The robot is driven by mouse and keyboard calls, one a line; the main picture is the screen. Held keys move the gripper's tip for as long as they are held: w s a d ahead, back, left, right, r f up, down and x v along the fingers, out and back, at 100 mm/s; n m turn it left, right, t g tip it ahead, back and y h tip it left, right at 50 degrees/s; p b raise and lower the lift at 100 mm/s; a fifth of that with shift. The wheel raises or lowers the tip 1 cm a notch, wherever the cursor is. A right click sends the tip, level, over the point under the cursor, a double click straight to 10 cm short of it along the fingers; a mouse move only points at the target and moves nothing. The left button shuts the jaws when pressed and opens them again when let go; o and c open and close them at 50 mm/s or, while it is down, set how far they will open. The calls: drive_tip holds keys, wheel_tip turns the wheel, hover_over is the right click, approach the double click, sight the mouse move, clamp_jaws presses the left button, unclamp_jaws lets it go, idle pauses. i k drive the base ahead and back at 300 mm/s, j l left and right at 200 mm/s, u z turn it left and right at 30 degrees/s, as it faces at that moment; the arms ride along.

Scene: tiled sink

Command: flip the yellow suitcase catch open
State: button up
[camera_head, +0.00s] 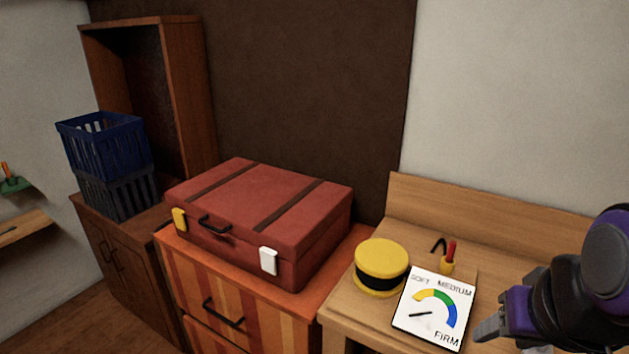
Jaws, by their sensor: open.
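A red suitcase (255,205) with two dark straps lies closed on an orange striped drawer cabinet (235,283). Its yellow catch (180,219) is on the front face at the left, flat against the case. A white catch (268,261) is on the front face at the right, and a dark handle (214,224) sits between them. My gripper (490,327) is at the lower right, well away from the suitcase, over the wooden desk. It is open with nothing seen between its fingers, which are partly hidden.
Blue and dark crates (105,145) stand stacked at the left by a tall cabinet. The space before the suitcase front looks clear.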

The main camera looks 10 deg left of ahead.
sight(180, 219)
drive_tip(key=j+u, duration=0.1)
drive_tip(key=u, duration=0.9)
drive_tip(key=l+u, duration=0.15)
drive_tip(key=u, duration=0.2)
drive_tip(key=k+l+u, duration=0.1)
drive_tip(key=u, duration=0.25)
drive_tip(key=i+j+z, duration=0.1)
drive_tip(key=j, duration=0.55)
drive_tip(key=i+j+z, duration=0.35)
drive_tip(key=i+j, duration=0.4)
drive_tip(key=j, duration=0.15)
drive_tip(key=l+u, duration=0.1)
drive_tip(key=l, duration=0.2)
